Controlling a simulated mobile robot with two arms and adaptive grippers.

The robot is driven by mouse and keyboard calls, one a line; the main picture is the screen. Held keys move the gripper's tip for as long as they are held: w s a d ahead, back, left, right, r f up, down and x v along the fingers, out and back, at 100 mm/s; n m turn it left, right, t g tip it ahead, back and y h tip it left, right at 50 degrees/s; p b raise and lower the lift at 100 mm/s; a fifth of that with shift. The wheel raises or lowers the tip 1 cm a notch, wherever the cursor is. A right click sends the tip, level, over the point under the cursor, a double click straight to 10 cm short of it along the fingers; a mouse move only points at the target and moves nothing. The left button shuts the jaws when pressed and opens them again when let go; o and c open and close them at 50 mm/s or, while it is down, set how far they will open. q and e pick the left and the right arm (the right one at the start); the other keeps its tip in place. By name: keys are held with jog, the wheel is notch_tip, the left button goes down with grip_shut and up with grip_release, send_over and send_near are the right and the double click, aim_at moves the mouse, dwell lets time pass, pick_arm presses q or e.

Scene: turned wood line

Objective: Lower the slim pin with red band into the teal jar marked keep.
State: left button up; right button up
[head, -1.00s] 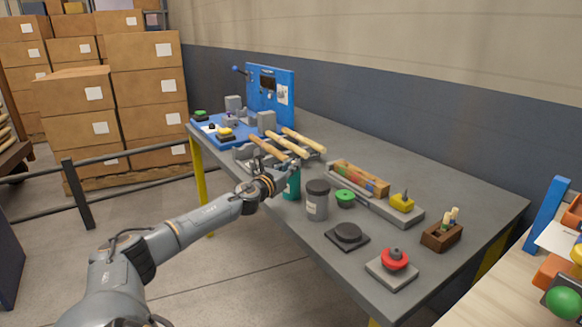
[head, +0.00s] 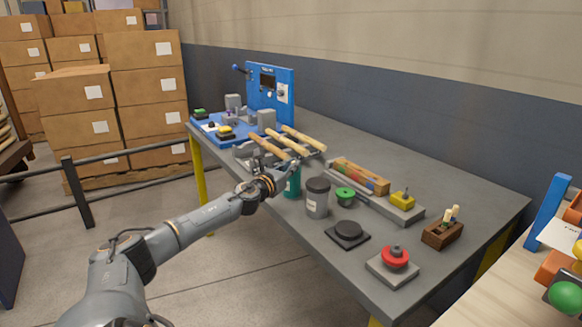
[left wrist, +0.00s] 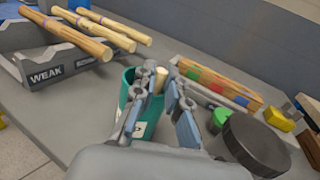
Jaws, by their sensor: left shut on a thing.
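The teal jar (head: 293,184) stands near the front edge of the grey table, partly hidden by my left gripper (head: 286,166). In the left wrist view the teal jar (left wrist: 153,126) is just behind the fingers, with part of a white label showing. My left gripper (left wrist: 157,90) is shut on the slim pin (left wrist: 160,78), whose pale wooden end shows between the fingers over the jar's mouth. The pin's red band is not visible. I cannot tell how far the pin's lower end reaches into the jar. My right gripper is not in view.
A grey jar with a dark lid (head: 317,197) stands close right of the teal jar. A rack marked weak (left wrist: 52,73) holds several wooden rods (head: 270,147) behind it.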

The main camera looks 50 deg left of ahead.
pick_arm(q)
jog(key=o, duration=0.8)
jog(key=shift+s, duration=0.1)
jog(key=shift+v, duration=3.85)
jog(key=shift+d, duration=0.1)
jog(key=shift+r, duration=0.1)
